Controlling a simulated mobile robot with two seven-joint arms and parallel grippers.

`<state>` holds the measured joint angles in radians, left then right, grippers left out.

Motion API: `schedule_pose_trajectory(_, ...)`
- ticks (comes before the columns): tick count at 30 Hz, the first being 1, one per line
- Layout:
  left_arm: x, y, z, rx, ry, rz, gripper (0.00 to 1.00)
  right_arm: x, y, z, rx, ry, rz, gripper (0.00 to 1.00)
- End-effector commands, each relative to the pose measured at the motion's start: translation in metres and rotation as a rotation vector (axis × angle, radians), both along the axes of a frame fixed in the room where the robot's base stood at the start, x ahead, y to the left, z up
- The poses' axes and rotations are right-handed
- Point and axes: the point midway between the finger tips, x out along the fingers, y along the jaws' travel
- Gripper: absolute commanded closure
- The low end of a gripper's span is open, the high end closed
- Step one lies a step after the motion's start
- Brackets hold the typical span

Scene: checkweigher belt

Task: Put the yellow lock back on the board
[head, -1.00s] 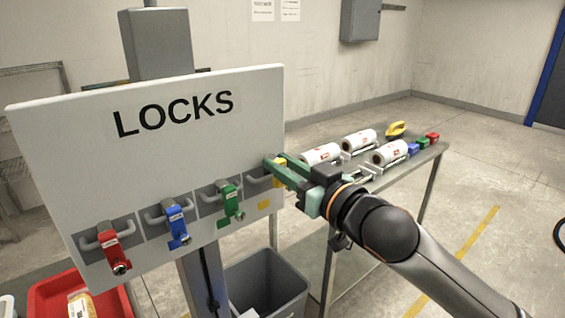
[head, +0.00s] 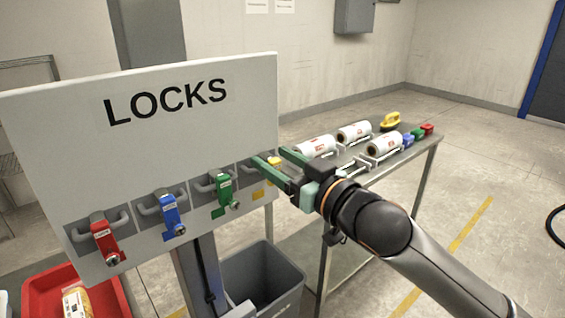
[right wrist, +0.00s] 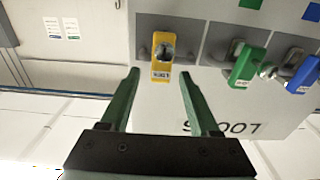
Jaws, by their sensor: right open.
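The yellow lock (right wrist: 161,70) is at the rightmost hook place of the white LOCKS board (head: 190,140). In the right wrist view it stands in front of a grey backing panel, with its white tag facing me. My left gripper is not in view.
Red (head: 105,241), blue (head: 170,216) and green (head: 224,193) locks hang on the other hooks. Behind stands a metal table (head: 400,160) with white rolls and small coloured blocks. A grey bin (head: 262,282) and red tray (head: 40,290) are below.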

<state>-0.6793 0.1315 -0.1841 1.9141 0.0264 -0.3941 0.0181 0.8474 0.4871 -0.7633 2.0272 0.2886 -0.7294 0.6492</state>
Motion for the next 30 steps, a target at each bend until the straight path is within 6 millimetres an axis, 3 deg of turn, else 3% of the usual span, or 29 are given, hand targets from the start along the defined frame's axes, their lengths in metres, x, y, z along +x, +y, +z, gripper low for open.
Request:
schedule_pose_trajectory(5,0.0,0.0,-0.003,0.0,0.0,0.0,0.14,-0.011,-0.008,-0.002,0.0,0.0,0.0,0.38)
schedule_pose_trajectory(21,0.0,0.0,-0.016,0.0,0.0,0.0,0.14,-0.09,-0.067,-0.004,-0.002,-0.001,-0.002,0.38)
schedule_pose_trajectory(26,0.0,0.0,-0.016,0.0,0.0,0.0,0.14,-0.099,-0.073,-0.005,0.002,0.003,-0.002,0.38)
schedule_pose_trajectory(30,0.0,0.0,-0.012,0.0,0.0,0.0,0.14,-0.09,-0.075,-0.024,0.017,0.037,-0.016,0.38)
